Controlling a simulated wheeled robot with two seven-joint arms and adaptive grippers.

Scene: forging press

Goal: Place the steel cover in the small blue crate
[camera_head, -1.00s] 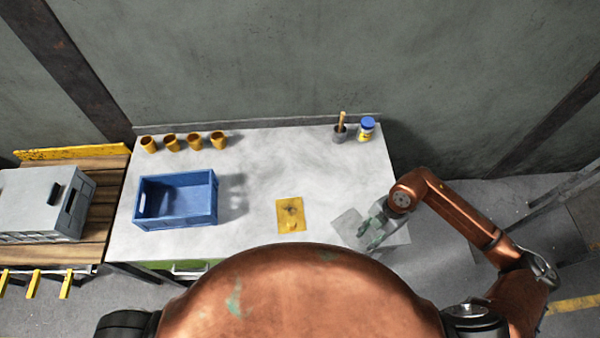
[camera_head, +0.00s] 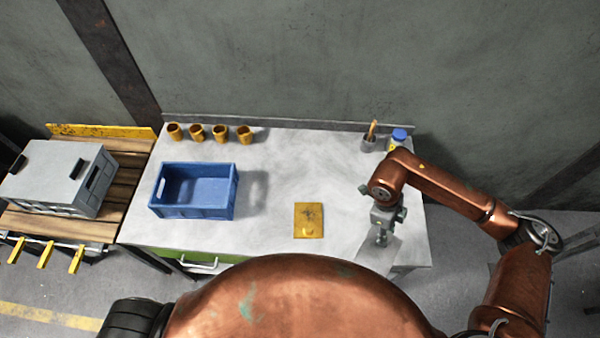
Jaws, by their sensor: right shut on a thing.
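The steel cover (camera_head: 370,249) is a flat grey plate at the right front of the table. My right gripper (camera_head: 381,238) points down and is shut on it; the fingers are small and partly blend with the plate. I cannot tell whether the plate touches the tabletop or is slightly above it. The small blue crate (camera_head: 192,212) stands on the left part of the table, open at the top and apparently empty. The gripper is well to the right of it. My left gripper is not in view.
A yellow plate (camera_head: 308,221) lies on the table (camera_head: 285,170) between crate and gripper. Several yellow cups (camera_head: 220,133) line the back left. A dark pot (camera_head: 368,144) and a blue-lidded jar (camera_head: 398,138) stand at the back right. A grey case (camera_head: 50,180) sits on a wooden pallet at left.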

